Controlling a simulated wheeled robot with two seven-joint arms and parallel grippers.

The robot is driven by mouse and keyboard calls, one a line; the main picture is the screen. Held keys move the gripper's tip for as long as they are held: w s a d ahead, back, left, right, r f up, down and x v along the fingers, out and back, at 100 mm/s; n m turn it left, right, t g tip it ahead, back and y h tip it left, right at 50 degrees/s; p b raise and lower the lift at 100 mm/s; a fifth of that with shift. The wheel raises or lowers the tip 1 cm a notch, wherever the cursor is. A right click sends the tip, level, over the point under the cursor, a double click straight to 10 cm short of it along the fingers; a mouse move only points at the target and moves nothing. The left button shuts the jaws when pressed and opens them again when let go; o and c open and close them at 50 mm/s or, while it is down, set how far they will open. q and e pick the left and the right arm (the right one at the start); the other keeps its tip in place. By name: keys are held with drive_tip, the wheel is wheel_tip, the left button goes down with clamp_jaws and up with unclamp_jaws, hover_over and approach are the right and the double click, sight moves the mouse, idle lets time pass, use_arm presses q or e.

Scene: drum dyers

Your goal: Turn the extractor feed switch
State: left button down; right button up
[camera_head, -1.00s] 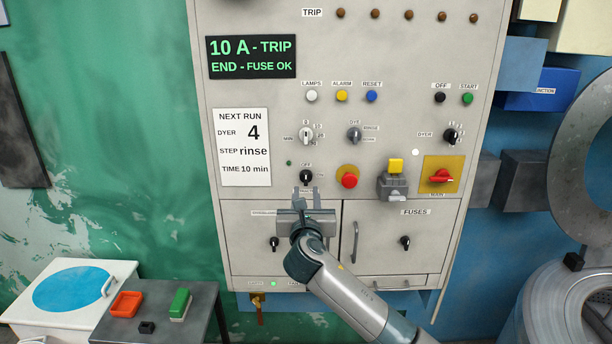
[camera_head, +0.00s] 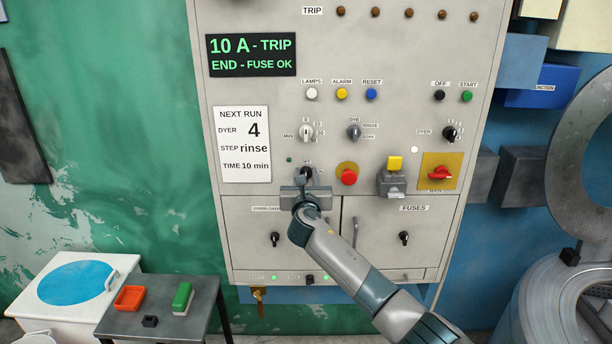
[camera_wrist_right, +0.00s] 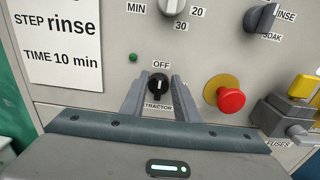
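The extractor feed switch is a black rotary knob (camera_wrist_right: 158,86) on the grey panel, under an OFF label, with a partly hidden "TRACTOR" label below it. In the right wrist view its white pointer line stands about upright, toward OFF. My right gripper (camera_wrist_right: 158,85) is open, with one finger on each side of the knob; I cannot tell whether they touch it. In the head view the right gripper (camera_head: 306,180) covers the lower part of the knob (camera_head: 307,172). My left gripper is not in view.
A red push button (camera_head: 347,176) on a yellow disc sits right of the knob. A grey timer knob (camera_head: 306,132) is above. A grey block with a yellow top (camera_head: 392,182) and a red main switch (camera_head: 440,173) lie further right. A small table (camera_head: 190,318) stands lower left.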

drive_tip(key=shift+c, duration=0.3)
clamp_jaws()
